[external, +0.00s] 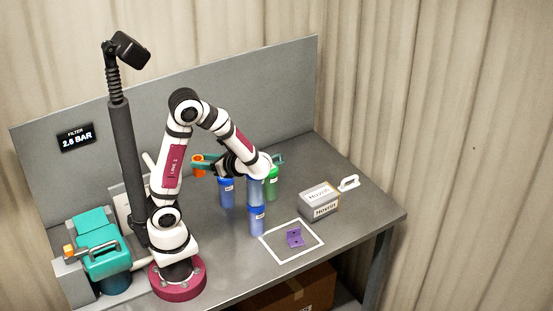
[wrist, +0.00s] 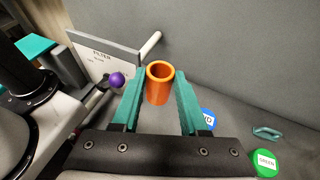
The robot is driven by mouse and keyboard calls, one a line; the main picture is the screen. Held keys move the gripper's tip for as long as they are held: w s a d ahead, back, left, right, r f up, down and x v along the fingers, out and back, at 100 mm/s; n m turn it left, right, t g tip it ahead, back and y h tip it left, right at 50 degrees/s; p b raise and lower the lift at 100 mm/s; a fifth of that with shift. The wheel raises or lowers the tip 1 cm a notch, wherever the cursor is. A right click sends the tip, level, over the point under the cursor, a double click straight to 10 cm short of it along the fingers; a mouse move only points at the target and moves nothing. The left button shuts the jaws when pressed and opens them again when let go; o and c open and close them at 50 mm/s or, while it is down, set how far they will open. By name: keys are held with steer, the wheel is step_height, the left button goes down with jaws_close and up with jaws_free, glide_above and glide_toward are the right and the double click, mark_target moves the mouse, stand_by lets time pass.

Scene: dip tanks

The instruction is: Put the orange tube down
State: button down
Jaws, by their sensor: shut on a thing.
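The orange tube (external: 198,171) is an open-topped cylinder, left of the blue and green containers in the external view. My gripper (external: 203,160) is shut on it, with one teal finger on each side. In the wrist view the orange tube (wrist: 158,88) sits between the fingertips of my gripper (wrist: 160,82), its round opening showing. It looks raised off the bench, but the gap below its bottom is hard to judge.
Blue containers (external: 227,193) (external: 257,222) and a green one (external: 271,184) stand close by. A teal machine (external: 100,250) is at left.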

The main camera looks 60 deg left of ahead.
steer(key=d+f+m+t, duration=0.2)
steer(key=d+f, duration=0.7)
steer(key=d, duration=0.6)
glide_above(219, 233)
steer(key=shift+y, duration=0.4)
steer(key=shift+f, duration=5.85)
steer(key=shift+f, duration=0.1)
steer(key=shift+c, duration=2.2)
jaws_free()
